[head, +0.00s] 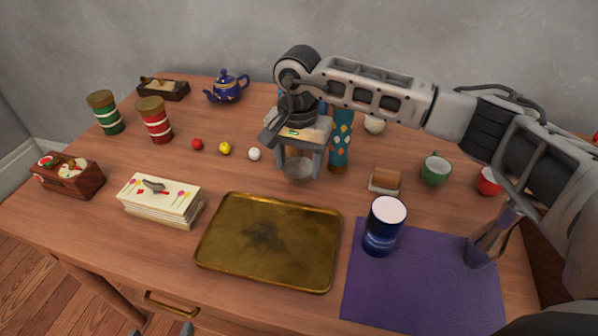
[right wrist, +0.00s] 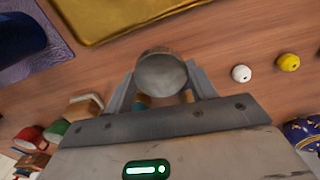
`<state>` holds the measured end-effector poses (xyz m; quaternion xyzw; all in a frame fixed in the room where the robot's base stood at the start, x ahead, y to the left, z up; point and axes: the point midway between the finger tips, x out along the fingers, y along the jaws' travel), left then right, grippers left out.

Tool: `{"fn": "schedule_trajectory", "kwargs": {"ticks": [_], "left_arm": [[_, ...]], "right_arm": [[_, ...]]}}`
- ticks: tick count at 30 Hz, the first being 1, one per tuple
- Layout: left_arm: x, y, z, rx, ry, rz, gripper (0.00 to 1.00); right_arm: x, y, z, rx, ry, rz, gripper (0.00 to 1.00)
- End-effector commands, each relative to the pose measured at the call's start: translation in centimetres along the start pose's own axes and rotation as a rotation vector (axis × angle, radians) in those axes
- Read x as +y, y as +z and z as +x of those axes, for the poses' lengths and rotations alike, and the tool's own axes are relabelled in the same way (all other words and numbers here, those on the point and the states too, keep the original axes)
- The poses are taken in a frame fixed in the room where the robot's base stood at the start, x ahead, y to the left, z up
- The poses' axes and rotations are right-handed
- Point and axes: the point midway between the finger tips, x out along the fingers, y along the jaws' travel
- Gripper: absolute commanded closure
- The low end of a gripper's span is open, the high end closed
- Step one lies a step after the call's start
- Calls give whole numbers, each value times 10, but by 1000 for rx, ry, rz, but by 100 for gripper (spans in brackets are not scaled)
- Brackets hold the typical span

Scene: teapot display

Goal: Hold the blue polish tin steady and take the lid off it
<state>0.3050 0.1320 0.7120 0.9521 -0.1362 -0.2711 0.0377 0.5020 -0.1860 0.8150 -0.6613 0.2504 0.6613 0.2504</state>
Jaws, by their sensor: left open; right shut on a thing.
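The blue polish tin (head: 380,240) stands upright on the purple mat (head: 420,295). Its top shows as a pale round face. Its dark blue side shows at the upper left of the right wrist view (right wrist: 20,38). My right gripper (head: 300,165) is to the left of and behind the tin, beyond the brass tray. It is shut on a round grey metal lid (head: 298,170), held between its fingers; the lid also shows in the right wrist view (right wrist: 161,72). Only a small part of my left gripper (head: 186,329) shows at the bottom edge, away from the tin.
A brass tray (head: 225,245) lies left of the mat, with a card stack (head: 160,215) beside it. A glossy tall thing (head: 488,240) stands on the mat's right. A patterned blue cylinder (head: 341,140) stands close by my right gripper. Small balls (head: 225,148) lie farther left.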

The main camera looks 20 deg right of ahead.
Motion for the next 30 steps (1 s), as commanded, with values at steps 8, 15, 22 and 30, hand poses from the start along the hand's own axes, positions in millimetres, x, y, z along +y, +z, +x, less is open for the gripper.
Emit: {"fn": "schedule_trajectory", "kwargs": {"ticks": [8,15,22,30], "left_arm": [[0,-2,-1,0,-1,2,24],[0,-1,-1,-3,-1,1,24],[-1,4,2,-4,-2,1,24],[-1,0,0,0,-2,3,24]], "right_arm": [[-1,-6,25,-3,4,0,72],[-2,-7,40,0,0,-1,72],[-2,-7,44,0,0,0,72],[-2,-7,42,0,0,0,22]]}}
